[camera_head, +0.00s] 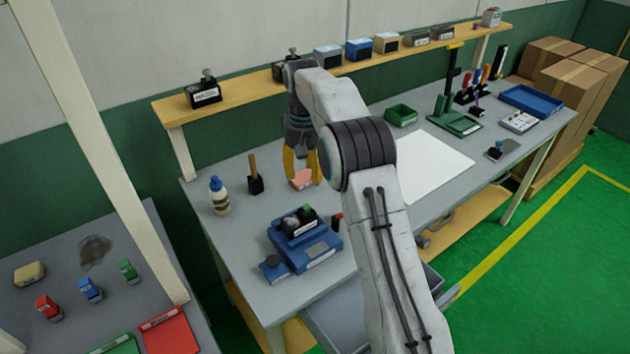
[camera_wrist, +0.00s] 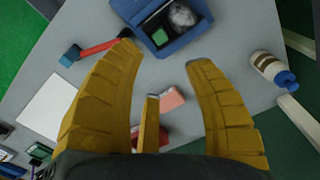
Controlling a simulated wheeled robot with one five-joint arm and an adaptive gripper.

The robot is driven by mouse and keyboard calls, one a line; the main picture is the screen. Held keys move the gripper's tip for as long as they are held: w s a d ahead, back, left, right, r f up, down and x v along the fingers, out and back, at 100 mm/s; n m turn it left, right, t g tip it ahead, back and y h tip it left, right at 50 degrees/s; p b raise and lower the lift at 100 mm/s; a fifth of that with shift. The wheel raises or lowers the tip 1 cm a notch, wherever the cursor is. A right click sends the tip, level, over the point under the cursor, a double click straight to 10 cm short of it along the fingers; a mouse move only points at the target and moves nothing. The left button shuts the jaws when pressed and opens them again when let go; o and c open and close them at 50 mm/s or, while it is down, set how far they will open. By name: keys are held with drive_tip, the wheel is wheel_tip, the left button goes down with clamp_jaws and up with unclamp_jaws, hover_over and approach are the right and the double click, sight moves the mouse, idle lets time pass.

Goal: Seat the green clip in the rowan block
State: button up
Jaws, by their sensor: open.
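A small green piece (camera_head: 306,211) sits in a dark holder on the blue fixture (camera_head: 322,258) near the front of the bench, beside a grey rounded piece (camera_head: 291,223). Both show in the blue fixture (camera_wrist: 165,44) in the wrist view, with the green piece (camera_wrist: 164,36) at left. A similar green labelled piece (camera_head: 129,270) stands on the left table. I cannot tell which is the clip, nor read a rowan label. My gripper (camera_head: 303,172) is open, with its yellow fingers pointing down around a pink block (camera_head: 301,180); nothing is visibly held. The pink block (camera_wrist: 172,98) shows between the fingers.
A white bottle (camera_head: 219,196) and a wooden-handled tool (camera_head: 254,175) stand left of my gripper. A white sheet (camera_head: 432,165) lies clear at right. A shelf (camera_head: 240,90) with labelled boxes runs behind. A red-handled tool (camera_wrist: 100,48) lies near the fixture.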

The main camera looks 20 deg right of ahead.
drive_tip(key=s+r+t, duration=0.3)
drive_tip(key=s+r, duration=0.9)
drive_tip(key=s, duration=0.4)
drive_tip(key=s+f+t, duration=0.1)
drive_tip(key=s+f, duration=0.1)
drive_tip(key=s, duration=0.8)
drive_tip(key=s+f+t, duration=0.1)
drive_tip(key=s+f, duration=0.2)
drive_tip(key=s, duration=0.6)
drive_tip(key=shift+s+n, duration=0.35)
drive_tip(key=shift+n, duration=0.05)
drive_tip(key=shift+f+b, duration=0.5)
drive_tip(key=shift+f, duration=0.05)
drive_tip(key=shift+w, duration=0.1)
drive_tip(key=shift+c, duration=0.4)
